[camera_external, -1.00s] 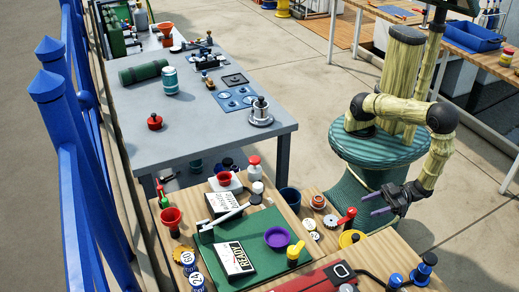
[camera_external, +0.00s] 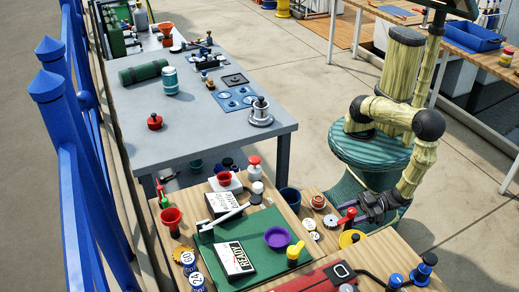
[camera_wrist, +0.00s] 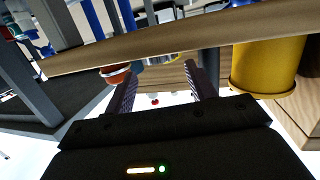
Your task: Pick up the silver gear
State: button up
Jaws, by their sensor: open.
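My gripper (camera_external: 358,210) is at the bench's right side, close to a red-handled part (camera_external: 347,216) and right of the disc. In the wrist view my gripper (camera_wrist: 157,85) has its two dark fingers apart, with nothing held between them. A wooden edge crosses beyond the fingers, and no gear is clear there.
A yellow round part (camera_external: 351,238) sits just below the gripper. A yellow cylinder (camera_wrist: 266,66) stands close on the right in the wrist view. An orange-red cup (camera_external: 318,201) and a dark blue cup (camera_external: 290,196) stand nearby. The green mat (camera_external: 262,226) holds several items.

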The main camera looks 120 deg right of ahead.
aim_at(337, 219)
jog(key=x, duration=0.4)
jog(key=shift+w+f+b, duration=0.2)
jog(key=shift+f+b, duration=0.05)
jog(key=shift+b, duration=0.05)
jog(key=c, duration=0.7)
jog(key=shift+r, duration=0.15)
notch_tip(337, 219, up, 18)
jog(key=p, duration=0.4)
